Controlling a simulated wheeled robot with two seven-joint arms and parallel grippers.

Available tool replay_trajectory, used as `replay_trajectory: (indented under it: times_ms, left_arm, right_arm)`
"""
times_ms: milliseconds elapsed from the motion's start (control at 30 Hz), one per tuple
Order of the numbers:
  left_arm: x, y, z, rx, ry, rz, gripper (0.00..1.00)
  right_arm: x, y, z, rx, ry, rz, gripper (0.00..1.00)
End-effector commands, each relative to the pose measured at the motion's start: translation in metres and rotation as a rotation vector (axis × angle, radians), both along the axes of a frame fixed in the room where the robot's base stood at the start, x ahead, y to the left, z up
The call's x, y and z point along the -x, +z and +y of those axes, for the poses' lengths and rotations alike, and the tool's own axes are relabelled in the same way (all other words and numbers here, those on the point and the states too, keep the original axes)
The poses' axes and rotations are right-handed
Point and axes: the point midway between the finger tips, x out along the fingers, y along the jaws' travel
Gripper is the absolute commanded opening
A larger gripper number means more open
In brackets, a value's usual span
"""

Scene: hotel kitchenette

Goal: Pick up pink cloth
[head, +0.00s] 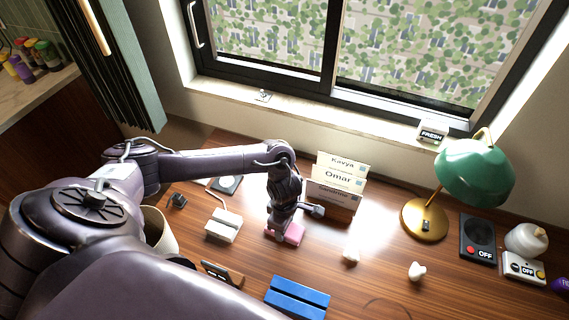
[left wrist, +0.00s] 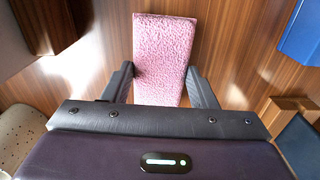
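The pink cloth (head: 294,234), a fuzzy folded block, lies on the wooden desk under my left gripper (head: 283,228). In the left wrist view the cloth (left wrist: 164,55) lies between the two fingers of my left gripper (left wrist: 160,72). The fingers are apart, one on each side of the cloth, with their tips very close to its edges. A narrow gap shows beside the cloth, so no firm hold is visible. The cloth's near end is hidden by the gripper body. My right gripper is not in view.
Name cards (head: 338,180) stand right behind the left gripper. A white block-like device (head: 223,225) is left of the cloth and a blue object (head: 297,297) in front. A green lamp (head: 471,173) stands right.

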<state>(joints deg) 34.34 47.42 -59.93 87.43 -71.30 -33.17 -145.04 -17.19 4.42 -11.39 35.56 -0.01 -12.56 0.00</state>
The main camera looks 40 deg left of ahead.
Motion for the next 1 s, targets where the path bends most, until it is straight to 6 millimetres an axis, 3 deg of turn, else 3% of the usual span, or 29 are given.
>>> replay_trajectory:
  times_ms: [33,100,367,567,767,900,1000]
  left_arm:
    - [0.0,0.0,0.0,0.0,0.0,-0.001,0.39]
    - [0.0,0.0,0.0,0.0,0.0,-0.001,0.3]
    - [0.0,0.001,0.0,0.0,0.0,-0.001,0.3]
    - [-0.002,0.015,0.0,0.0,-0.001,-0.003,0.3]
    - [-0.003,0.058,0.001,-0.001,-0.003,-0.009,0.3]
    - [-0.003,0.108,0.001,-0.004,-0.003,-0.009,0.3]
    - [-0.003,0.133,0.001,-0.004,-0.002,-0.008,0.3]
  right_arm:
    - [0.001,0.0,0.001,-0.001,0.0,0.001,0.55]
    - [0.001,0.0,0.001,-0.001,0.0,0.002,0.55]
    - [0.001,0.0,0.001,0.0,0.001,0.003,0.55]
    - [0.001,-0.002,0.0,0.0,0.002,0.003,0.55]
    - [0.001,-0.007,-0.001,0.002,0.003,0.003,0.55]
    - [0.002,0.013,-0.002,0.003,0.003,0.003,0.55]
    - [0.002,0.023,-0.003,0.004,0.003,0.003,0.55]
